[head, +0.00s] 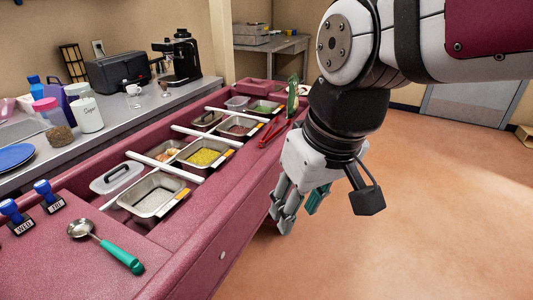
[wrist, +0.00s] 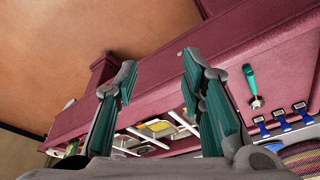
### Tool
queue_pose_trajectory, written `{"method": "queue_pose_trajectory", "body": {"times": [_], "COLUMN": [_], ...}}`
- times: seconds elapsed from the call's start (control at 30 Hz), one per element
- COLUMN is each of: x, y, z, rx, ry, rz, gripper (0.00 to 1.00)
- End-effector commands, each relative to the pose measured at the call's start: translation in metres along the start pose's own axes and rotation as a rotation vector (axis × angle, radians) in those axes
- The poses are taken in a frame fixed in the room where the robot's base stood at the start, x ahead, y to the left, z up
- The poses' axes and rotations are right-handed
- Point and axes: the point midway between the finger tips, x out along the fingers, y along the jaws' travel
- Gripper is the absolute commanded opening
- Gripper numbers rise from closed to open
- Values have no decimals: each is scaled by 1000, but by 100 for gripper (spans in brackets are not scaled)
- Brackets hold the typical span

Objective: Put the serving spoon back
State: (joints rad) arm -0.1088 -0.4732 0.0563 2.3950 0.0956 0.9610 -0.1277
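The serving spoon (head: 107,247) lies on the near left part of the red counter, its metal bowl to the left and its green handle toward the counter's front edge. It also shows at the right of the wrist view (wrist: 251,82). My gripper (head: 298,212) hangs beyond the counter's front edge, over the floor side, well to the right of the spoon. In the wrist view my gripper (wrist: 158,75) has its two green-padded fingers wide apart with nothing between them. An empty-looking metal pan (head: 153,196) sits in the counter near the spoon.
Pans of yellow food (head: 205,157) and other food sit in the counter, divided by white bars. Red tongs (head: 272,131) lie farther back. Blue-topped stamps (head: 45,190) stand left of the spoon.

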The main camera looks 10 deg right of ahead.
Motion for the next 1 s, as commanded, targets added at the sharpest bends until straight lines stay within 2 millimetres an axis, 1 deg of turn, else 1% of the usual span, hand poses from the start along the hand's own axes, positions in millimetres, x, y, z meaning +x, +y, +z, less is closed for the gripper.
{"method": "queue_pose_trajectory", "body": {"times": [0.03, 0.1, 0.2, 0.3, 0.33, 0.47, 0.73, 0.77, 0.87, 1.0], "x": [-6, -10, -12, -13, -13, -12, -15, -18, -35, -63], "y": [11, 22, 32, 37, 38, 39, 39, 39, 38, 38], "z": [21, 47, 75, 93, 96, 103, 102, 101, 98, 90], "rx": [51, 110, 178, 220, 228, 244, 242, 241, 238, 233], "ry": [3, -3, -11, -17, -17, -22, -18, -14, 10, 60], "rz": [20, 43, 66, 79, 82, 87, 87, 88, 93, 104], "gripper": [37, 37, 37, 37, 37, 37, 37, 37, 37, 37]}}
